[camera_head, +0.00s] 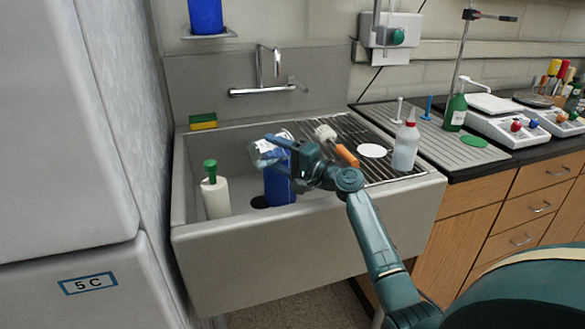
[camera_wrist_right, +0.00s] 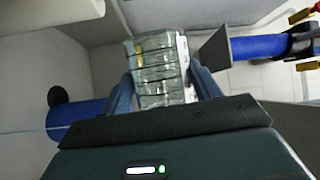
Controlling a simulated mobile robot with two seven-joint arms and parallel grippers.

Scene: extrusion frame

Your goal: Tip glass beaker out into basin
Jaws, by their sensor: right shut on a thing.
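My right gripper (camera_head: 272,152) is over the sink basin (camera_head: 232,275) and shut on the clear glass beaker (camera_head: 262,147). In the right wrist view the beaker (camera_wrist_right: 160,70) sits between the two fingers (camera_wrist_right: 165,88), with ridges or marks across its glass and a white patch on one side. Its exact tilt and whether it holds anything are hard to tell. In the head view the gripper and wrist partly cover it. My left gripper is not in view.
In the basin, a blue bottle (camera_head: 280,185) stands just below the gripper, near the dark drain (camera_head: 260,202). A white bottle with a green top (camera_head: 215,192) stands left. The faucet (camera_head: 268,75) is behind. A wash bottle (camera_head: 405,145) stands on the right drainboard.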

